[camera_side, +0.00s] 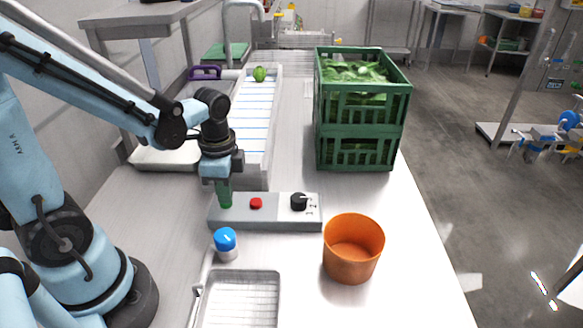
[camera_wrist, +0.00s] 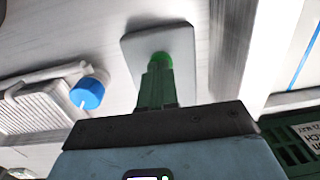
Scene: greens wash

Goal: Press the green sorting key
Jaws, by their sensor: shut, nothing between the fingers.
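The green key (camera_wrist: 161,57) sits on the grey control box (camera_side: 282,217). In the side view the key (camera_side: 226,205) shows only at the lower end of my fingers. My gripper (camera_side: 224,198) points down over the left end of the box, its dark green fingers shut and empty. In the wrist view the fingertips of my gripper (camera_wrist: 158,66) overlap the near edge of the key. They are at or just above it; I cannot tell whether they touch or whether the key is pushed down.
A red button (camera_side: 256,203) and a black knob (camera_side: 299,202) are on the same box. A blue-capped jar (camera_side: 226,244), an orange bucket (camera_side: 352,250) and a wire basket (camera_side: 239,302) stand in front. Stacked green crates (camera_side: 361,130) and a conveyor (camera_side: 258,110) are behind.

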